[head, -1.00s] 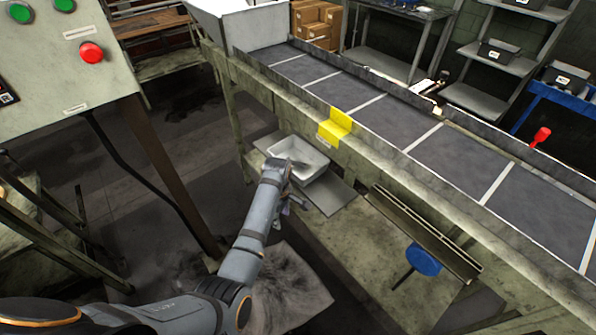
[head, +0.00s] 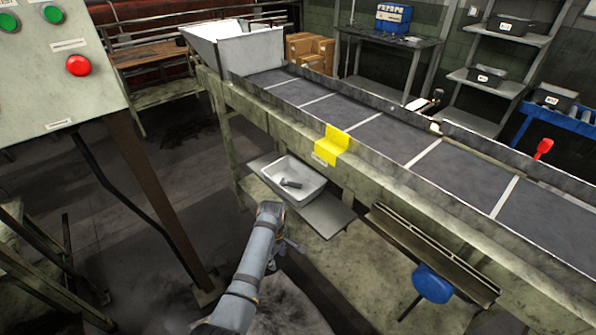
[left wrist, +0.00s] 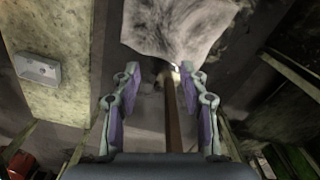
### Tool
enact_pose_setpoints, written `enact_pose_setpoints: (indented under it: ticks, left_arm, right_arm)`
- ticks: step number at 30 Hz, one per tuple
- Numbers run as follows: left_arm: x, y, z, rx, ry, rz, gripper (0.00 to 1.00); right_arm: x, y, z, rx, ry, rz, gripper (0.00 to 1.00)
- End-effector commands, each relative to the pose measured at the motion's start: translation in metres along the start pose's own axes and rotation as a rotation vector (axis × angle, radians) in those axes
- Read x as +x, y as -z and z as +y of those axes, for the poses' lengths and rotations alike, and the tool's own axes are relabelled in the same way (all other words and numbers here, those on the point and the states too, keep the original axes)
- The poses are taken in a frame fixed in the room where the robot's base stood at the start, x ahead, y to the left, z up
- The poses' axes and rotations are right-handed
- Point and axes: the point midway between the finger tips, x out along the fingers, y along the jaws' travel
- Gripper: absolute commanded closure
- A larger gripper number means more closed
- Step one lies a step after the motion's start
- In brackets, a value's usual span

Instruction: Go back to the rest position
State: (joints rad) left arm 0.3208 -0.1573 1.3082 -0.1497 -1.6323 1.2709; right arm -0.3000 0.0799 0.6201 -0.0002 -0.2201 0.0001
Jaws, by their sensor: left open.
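My left arm comes up from the bottom of the head view. My left gripper (head: 292,246) is at its end, in front of the conveyor and below the shelf with the white tray. In the left wrist view the fingers of the left gripper (left wrist: 158,95) are spread apart with nothing between them. The floor, a pale stained patch and a brown post show beyond them. My right gripper is not in either view.
A white tray (head: 312,179) with a dark part (head: 290,183) in it sits on a shelf under the conveyor (head: 375,140). A control box (head: 45,90) with a red button (head: 78,66) stands on a brown post (head: 155,190) at left. A blue round seat (head: 433,284) is at lower right.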

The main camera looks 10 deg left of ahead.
Motion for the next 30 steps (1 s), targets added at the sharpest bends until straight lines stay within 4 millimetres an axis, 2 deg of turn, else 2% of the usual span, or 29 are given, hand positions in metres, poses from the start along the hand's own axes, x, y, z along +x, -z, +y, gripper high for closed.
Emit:
enact_pose_setpoints:
  ticks: [3,5,8,10,12,14,15,17,19,21,24,27,30]
  left_arm:
    - [0.001,0.000,0.000,0.001,0.000,0.000,0.56]
    - [0.008,0.000,-0.003,0.016,0.002,0.001,0.56]
    - [0.048,0.000,-0.022,0.108,0.006,0.003,0.56]
    - [0.094,0.001,-0.048,0.225,0.005,0.010,0.56]
    - [0.146,-0.001,-0.085,0.367,0.001,0.018,0.56]
    - [0.186,-0.002,-0.121,0.490,-0.003,0.026,0.56]
    - [0.211,-0.004,-0.149,0.570,-0.005,0.032,0.56]
    - [0.244,-0.006,-0.192,0.688,-0.007,0.042,0.56]
    - [0.275,-0.010,-0.245,0.823,-0.007,0.057,0.56]
    - [0.298,-0.013,-0.298,0.946,-0.006,0.072,0.56]
    - [0.316,-0.015,-0.360,1.093,-0.002,0.097,0.56]
    - [0.324,-0.017,-0.403,1.192,0.003,0.117,0.56]
    - [0.326,-0.017,-0.424,1.244,0.005,0.129,0.56]
  right_arm:
    - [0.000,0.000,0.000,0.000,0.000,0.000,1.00]
    - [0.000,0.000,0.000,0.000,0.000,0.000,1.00]
    - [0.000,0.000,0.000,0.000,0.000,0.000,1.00]
    - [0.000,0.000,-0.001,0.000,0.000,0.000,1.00]
    - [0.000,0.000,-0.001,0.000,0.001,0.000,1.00]
    - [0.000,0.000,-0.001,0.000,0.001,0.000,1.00]
    - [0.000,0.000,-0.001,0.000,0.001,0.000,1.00]
    - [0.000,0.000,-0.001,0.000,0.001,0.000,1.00]
    - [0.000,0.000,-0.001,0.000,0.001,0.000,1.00]
    - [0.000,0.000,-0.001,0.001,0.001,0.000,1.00]
    - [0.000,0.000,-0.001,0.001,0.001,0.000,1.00]
    - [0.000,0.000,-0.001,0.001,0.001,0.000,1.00]
    - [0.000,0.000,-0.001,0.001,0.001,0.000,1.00]
